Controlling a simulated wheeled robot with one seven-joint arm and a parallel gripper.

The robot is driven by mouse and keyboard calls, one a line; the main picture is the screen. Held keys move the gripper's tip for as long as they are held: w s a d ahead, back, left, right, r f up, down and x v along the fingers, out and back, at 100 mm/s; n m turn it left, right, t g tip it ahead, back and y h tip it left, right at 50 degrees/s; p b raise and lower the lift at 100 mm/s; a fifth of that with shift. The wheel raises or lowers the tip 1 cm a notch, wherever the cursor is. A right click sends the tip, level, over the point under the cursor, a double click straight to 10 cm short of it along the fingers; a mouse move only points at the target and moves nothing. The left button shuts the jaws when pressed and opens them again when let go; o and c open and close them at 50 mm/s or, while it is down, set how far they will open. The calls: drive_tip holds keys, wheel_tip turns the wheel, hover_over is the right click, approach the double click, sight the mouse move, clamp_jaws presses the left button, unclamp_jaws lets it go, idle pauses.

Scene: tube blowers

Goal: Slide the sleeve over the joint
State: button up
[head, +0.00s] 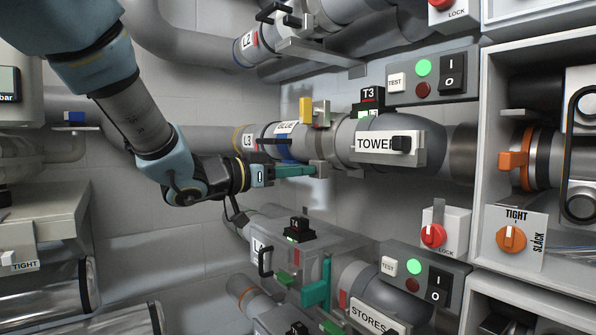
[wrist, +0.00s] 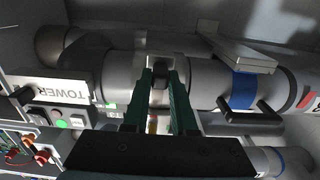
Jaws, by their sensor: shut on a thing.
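The L3 pipe run (head: 225,143) leads right to the TOWER blower (head: 433,150). A grey sleeve (head: 344,143) surrounds the pipe just left of the blower; it also shows in the wrist view (wrist: 120,78). A blue band (head: 284,150) lies left of it, also visible in the wrist view (wrist: 243,90). My gripper (head: 312,170) comes from the left below the pipe. Its green fingers are shut on a grey block (head: 323,177) at the sleeve's underside; the wrist view shows the fingertips (wrist: 160,75) on both sides of this block (wrist: 158,70). I cannot make out the joint itself.
A yellow tab (head: 306,110) and a grey tab (head: 322,113) stand above the pipe. A black handle (head: 277,141) sticks out near the blue band. The L2 pipe (head: 250,42) runs above, the STORES blower (head: 375,300) below. An orange clamp (head: 515,160) is in the right bay.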

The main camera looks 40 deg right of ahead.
clamp_jaws()
idle(0.8)
drive_tip(key=shift+w+d+r+p, duration=0.1)
drive_tip(key=shift+w+p, duration=0.6)
drive_tip(key=shift+w, duration=2.05)
drive_tip(key=o, duration=0.7)
unclamp_jaws()
drive_tip(key=a+b, duration=0.1)
drive_tip(key=a, duration=0.2)
drive_tip(key=a+b, duration=0.1)
drive_tip(key=a, duration=0.3)
drive_tip(key=a+b, duration=0.1)
drive_tip(key=a, duration=0.2)
drive_tip(key=shift+w+a, duration=0.3)
drive_tip(key=shift+a, duration=0.05)
